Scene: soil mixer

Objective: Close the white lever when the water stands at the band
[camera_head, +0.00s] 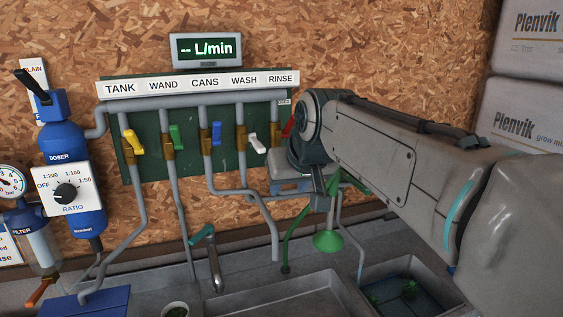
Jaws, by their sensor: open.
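The white lever (257,144) is on the brass valve under the WASH label, and its handle slants down to the right. The pipe below this valve bends right and then runs down towards the sink. My gripper (318,203) hangs below my dark wrist joint, right of and lower than the white lever, apart from it. It is open, and its fingers are small and partly hidden by my arm. I cannot make out the water or the band in this view.
Yellow (134,141), green (176,136) and blue (217,133) levers stand left of the white one. A red lever (288,126) is close on its right, beside my arm. A tap (203,235) and a green funnel-shaped piece (328,241) are below. The display (206,49) reads "-- L/min".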

